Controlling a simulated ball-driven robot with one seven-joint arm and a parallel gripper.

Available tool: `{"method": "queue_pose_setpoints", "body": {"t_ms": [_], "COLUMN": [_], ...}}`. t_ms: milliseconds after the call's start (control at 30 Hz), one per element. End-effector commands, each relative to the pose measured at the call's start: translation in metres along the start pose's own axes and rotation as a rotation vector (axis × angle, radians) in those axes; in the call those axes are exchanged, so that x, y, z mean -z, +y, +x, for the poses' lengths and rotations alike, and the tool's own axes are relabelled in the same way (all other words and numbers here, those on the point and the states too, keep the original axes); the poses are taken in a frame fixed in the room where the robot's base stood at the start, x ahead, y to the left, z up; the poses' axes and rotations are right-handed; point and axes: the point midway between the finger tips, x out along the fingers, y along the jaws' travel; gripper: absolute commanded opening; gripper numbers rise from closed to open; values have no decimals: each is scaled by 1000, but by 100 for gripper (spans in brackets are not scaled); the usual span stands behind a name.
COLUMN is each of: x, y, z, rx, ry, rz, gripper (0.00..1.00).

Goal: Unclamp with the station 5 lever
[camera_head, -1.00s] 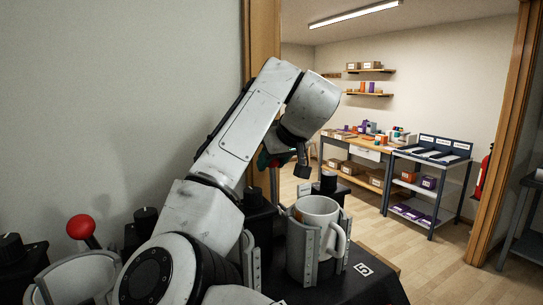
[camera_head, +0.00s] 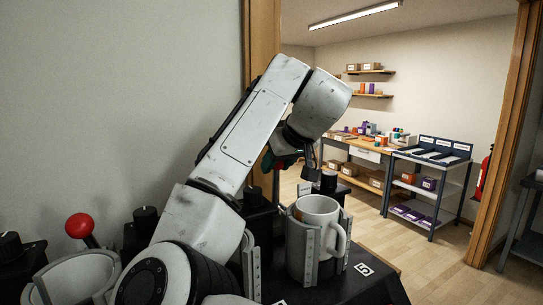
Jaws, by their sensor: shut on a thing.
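The white mug (camera_head: 318,212) stands upright between the grey curved clamp jaws (camera_head: 301,250) of the station marked 5 (camera_head: 363,269). My gripper (camera_head: 284,161) is behind and left of the mug, partly hidden by my own arm. It is shut on the station 5 lever, whose thin rod (camera_head: 276,187) shows below it. A little red shows at the fingers; the lever's knob is mostly hidden. Whether the clamp jaws press on the mug cannot be told.
A neighbouring station at the left has a red-knobbed lever (camera_head: 80,226) and a grey clamp (camera_head: 75,278). Black knobs (camera_head: 329,182) stand on the fixtures. A wooden door frame (camera_head: 262,60) is behind. Beyond it are a workbench (camera_head: 355,150) and a shelf cart (camera_head: 430,185).

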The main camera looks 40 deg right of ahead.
Motion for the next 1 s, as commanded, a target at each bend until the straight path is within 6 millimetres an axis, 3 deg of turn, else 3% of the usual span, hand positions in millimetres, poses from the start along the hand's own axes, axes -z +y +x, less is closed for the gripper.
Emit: {"method": "queue_pose_setpoints", "body": {"t_ms": [533,1000], "x": [-19,-22], "y": [0,0], "z": [-12,-14], "rx": [0,-1], "ry": [-2,-1], "rz": [1,0], "gripper": [26,26]}}
